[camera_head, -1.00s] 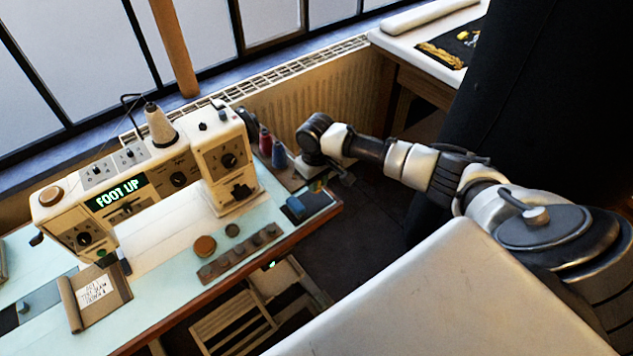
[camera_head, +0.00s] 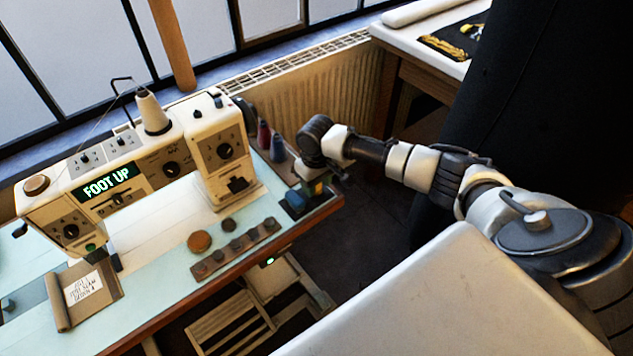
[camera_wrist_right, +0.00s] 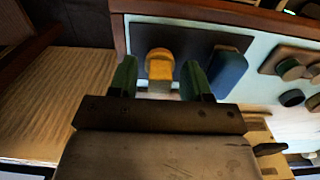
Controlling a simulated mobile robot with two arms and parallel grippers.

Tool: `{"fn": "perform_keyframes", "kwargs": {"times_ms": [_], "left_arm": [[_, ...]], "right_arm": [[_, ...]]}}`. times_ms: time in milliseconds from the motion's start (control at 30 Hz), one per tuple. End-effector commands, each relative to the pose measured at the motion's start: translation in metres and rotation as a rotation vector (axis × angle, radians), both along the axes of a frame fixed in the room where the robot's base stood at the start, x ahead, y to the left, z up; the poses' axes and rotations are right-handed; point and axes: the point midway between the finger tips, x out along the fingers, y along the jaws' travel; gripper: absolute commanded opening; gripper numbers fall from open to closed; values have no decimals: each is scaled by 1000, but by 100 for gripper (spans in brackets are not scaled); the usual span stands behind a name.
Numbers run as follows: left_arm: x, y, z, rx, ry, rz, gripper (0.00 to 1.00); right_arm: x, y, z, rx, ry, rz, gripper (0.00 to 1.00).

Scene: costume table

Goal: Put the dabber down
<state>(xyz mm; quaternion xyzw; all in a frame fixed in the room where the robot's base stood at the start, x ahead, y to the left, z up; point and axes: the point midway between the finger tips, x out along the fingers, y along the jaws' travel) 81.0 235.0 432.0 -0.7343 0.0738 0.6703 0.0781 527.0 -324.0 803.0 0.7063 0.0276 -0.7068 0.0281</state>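The dabber (camera_wrist_right: 159,70), with a yellow-orange top and a pale lower part, shows between the two green fingers of my right gripper (camera_wrist_right: 160,80) in the right wrist view. A gap shows on each side of it, so the fingers are open around it and do not appear to touch it. It is over a dark tray (camera_wrist_right: 190,45), next to a blue pad (camera_wrist_right: 229,70); its contact with the tray is hard to see. In the head view my right gripper (camera_head: 318,187) is low at the table's right end, beside the blue pad (camera_head: 295,200). My left gripper is out of view.
A sewing machine (camera_head: 165,165) reading "FOOT UP" stands left of my right gripper. Red (camera_head: 263,134) and blue (camera_head: 277,148) spools stand behind the gripper. A strip with several dark knobs (camera_head: 235,248) lies in front. The table's edge (camera_head: 330,207) is close.

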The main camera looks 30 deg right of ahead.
Motion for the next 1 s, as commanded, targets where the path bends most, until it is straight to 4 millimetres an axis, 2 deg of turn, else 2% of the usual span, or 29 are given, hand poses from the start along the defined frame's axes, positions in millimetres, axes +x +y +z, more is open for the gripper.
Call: {"fn": "perform_keyframes", "kwargs": {"times_ms": [267, 367, 700, 833, 1000], "left_arm": [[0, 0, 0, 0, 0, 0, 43], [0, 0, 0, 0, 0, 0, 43], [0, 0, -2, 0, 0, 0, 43], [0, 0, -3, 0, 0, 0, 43], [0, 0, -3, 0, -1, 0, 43]], "right_arm": [[0, 0, 7, 0, -1, 1, 48], [1, 0, 22, 1, -4, 0, 48], [1, 0, 93, 0, -4, 0, 48], [1, 0, 111, 1, -2, 0, 48], [0, 0, 122, 0, 0, 0, 48]]}}
